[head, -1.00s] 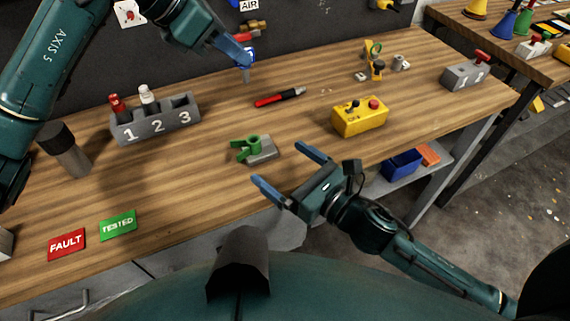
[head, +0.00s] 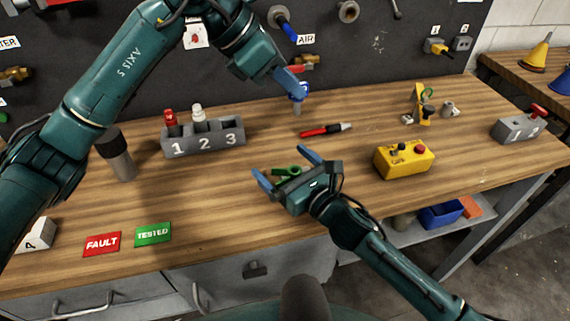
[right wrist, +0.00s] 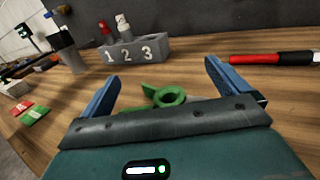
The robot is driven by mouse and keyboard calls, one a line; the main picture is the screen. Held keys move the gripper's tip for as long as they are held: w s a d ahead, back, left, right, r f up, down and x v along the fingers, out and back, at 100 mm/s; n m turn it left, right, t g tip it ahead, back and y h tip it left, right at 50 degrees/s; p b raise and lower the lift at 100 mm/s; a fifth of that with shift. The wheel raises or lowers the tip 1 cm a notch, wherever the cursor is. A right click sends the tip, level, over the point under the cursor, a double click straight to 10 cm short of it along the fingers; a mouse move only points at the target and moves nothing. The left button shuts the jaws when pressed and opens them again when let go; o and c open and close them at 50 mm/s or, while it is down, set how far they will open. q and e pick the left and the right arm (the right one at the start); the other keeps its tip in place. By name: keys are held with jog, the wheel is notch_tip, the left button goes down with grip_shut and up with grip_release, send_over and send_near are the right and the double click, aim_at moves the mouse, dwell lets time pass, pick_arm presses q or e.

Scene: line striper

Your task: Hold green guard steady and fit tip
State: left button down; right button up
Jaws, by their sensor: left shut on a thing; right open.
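The green guard (head: 287,170) lies on the bench in front of my right gripper (head: 280,161). In the right wrist view the green guard (right wrist: 170,97), with its round ring, shows between the two blue fingers of my open right gripper (right wrist: 161,70). The fingers do not appear to touch it, and my gripper body hides its lower part. My left gripper (head: 297,88) is higher, at the back of the bench. It is shut on a small blue-collared tip (head: 297,99) with a grey lower end pointing down, above the wood.
A grey numbered holder (head: 205,139) with red and white bottles stands left. A red and black pen (head: 326,130) lies behind the guard. A yellow button box (head: 404,160) stands right of my right gripper. FAULT (head: 102,244) and TESTED (head: 153,234) cards lie at front left.

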jog(key=c, duration=1.3)
pick_arm(q)
send_over(288, 171)
jog(key=shift+f, duration=6.3)
